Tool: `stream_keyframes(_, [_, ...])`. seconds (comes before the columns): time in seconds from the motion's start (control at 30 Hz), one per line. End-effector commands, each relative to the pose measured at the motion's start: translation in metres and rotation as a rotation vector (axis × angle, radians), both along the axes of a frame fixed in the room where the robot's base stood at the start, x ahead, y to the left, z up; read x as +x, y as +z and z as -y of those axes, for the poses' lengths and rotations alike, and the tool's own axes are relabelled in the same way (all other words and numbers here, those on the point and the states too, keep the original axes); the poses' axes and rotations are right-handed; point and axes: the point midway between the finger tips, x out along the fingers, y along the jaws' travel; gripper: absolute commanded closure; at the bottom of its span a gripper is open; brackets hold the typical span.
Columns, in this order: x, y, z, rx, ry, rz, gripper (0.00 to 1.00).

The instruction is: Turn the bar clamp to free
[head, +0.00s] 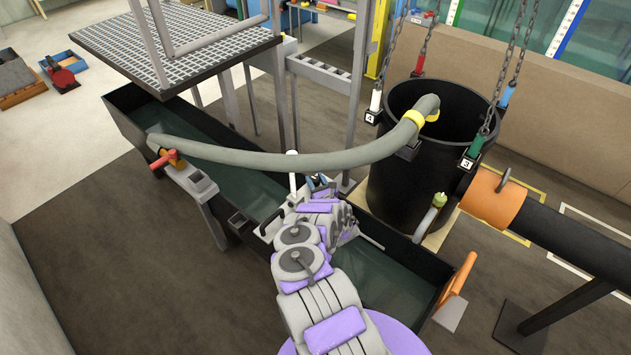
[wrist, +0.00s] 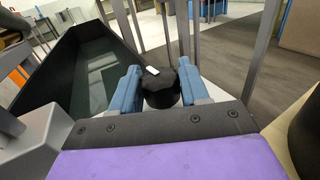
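My gripper (head: 318,183) is over the rim of the long dark tank in the head view, beside a grey fitting with an upright white-tipped lever (head: 292,172). In the wrist view its two blue fingers (wrist: 160,80) stand on either side of a black knob (wrist: 161,92) with a white mark on top. The knob fills the gap between them; I cannot tell whether they press on it. The knob appears to belong to the bar clamp, but the clamp's bar is hidden. In the head view my wrist hides most of this spot.
The long tank (head: 220,212) holds water. An orange-ended pipe (head: 493,197) is at right.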

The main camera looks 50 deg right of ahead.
Motion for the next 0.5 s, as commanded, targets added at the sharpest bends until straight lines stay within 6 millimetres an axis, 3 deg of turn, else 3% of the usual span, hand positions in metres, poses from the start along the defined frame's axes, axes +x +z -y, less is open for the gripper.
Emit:
stream_keyframes(0.2, [-0.0013,-0.0013,-0.0002,0.001,-0.001,-0.003,0.36])
stream_keyframes(0.5, [-0.0046,0.0000,-0.0017,0.000,-0.001,-0.003,0.36])
